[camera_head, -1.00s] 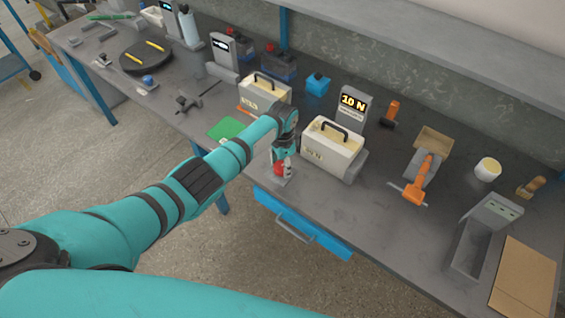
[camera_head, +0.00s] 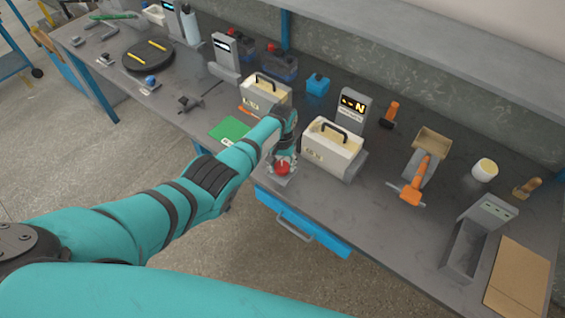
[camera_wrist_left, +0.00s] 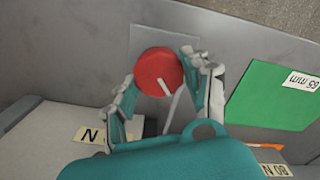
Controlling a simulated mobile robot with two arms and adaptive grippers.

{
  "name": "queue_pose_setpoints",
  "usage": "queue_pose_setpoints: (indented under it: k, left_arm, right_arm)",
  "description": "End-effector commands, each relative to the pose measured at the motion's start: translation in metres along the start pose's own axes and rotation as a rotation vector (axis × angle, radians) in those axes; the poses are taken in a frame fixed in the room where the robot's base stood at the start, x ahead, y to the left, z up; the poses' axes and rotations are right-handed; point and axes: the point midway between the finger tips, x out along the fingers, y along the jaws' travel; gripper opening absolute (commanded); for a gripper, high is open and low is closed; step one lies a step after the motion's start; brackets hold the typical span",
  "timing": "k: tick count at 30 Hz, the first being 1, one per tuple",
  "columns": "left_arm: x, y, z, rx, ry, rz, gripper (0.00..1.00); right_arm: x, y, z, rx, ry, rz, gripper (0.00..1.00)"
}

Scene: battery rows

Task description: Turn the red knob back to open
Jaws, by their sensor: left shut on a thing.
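The red knob (camera_head: 282,169) sits on a small grey plate (camera_head: 272,178) at the bench's front edge, left of a cream box with a black handle. In the left wrist view the knob (camera_wrist_left: 158,72) is a round red disc with a white mark pointing toward the lower right. My left gripper (camera_head: 284,158) is over the knob; in the wrist view its two fingers (camera_wrist_left: 157,80) lie on either side of the rim, shut on it. The far side of the knob is partly hidden by the fingers in the head view. My right gripper is not in view.
The cream box (camera_head: 332,148) stands close right of the gripper, a second one (camera_head: 266,92) behind it. A green sheet (camera_head: 229,130) lies to the left. A blue drawer (camera_head: 300,225) is below the bench edge. Bench in front of the orange clamp (camera_head: 412,192) is clear.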

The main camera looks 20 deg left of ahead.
Motion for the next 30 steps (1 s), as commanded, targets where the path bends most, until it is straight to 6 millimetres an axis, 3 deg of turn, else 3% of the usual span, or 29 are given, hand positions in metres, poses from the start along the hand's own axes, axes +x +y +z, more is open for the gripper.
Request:
queue_pose_setpoints:
  k: [30]
  left_arm:
    - [-0.002,-0.003,0.000,-0.964,0.003,0.004,0.16]
  right_arm:
    - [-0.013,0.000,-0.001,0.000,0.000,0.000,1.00]
